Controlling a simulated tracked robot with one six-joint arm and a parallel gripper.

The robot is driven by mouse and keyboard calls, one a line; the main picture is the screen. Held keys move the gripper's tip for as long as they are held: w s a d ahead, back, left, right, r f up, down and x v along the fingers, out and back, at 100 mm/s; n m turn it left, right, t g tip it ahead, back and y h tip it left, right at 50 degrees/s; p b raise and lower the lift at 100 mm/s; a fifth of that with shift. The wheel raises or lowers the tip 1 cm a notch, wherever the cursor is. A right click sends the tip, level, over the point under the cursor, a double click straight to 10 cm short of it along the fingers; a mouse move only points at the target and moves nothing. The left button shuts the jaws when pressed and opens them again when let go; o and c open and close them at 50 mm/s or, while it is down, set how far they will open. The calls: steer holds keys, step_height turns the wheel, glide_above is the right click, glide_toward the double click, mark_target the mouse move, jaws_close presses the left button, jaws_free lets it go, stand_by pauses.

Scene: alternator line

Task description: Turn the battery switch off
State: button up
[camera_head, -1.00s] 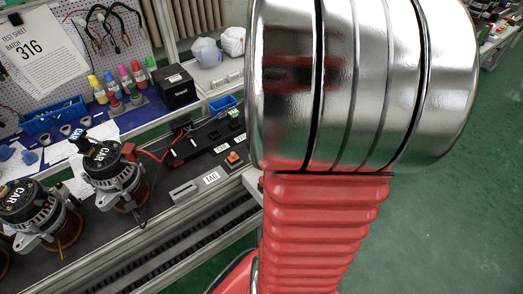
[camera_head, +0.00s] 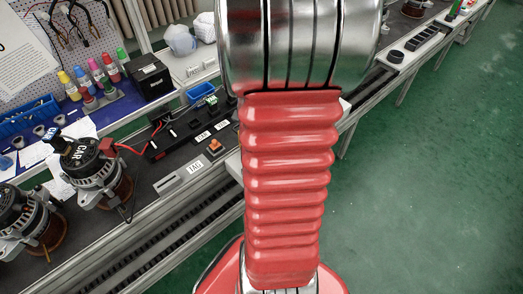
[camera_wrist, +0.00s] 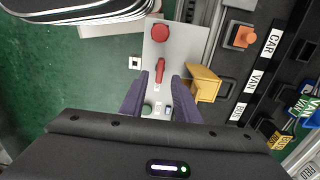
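In the wrist view a light grey panel (camera_wrist: 183,45) carries a red round button (camera_wrist: 160,33) and, below it, a red lever-like switch handle (camera_wrist: 159,70). The handle points along the panel, lengthwise in the picture. A green button (camera_wrist: 147,109) and a small blue-and-white part sit lower on the panel. My gripper (camera_wrist: 159,86) is open, its two dark purple fingers on either side of the panel's middle. The red handle lies around the fingertips' gap, with no visible contact. I cannot tell the height gap. In the head view my arm hides the panel and gripper.
A yellow bracket (camera_wrist: 203,83) stands just right of the right finger. An orange button (camera_wrist: 243,37) sits beside CAR and VAN labels. Alternators (camera_head: 90,165) and a black box (camera_head: 150,77) stand on the bench at left. Green floor (camera_head: 430,170) is open at right.

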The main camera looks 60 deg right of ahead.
steer(key=shift+f, duration=2.2)
steer(key=shift+c, duration=0.5)
jaws_close()
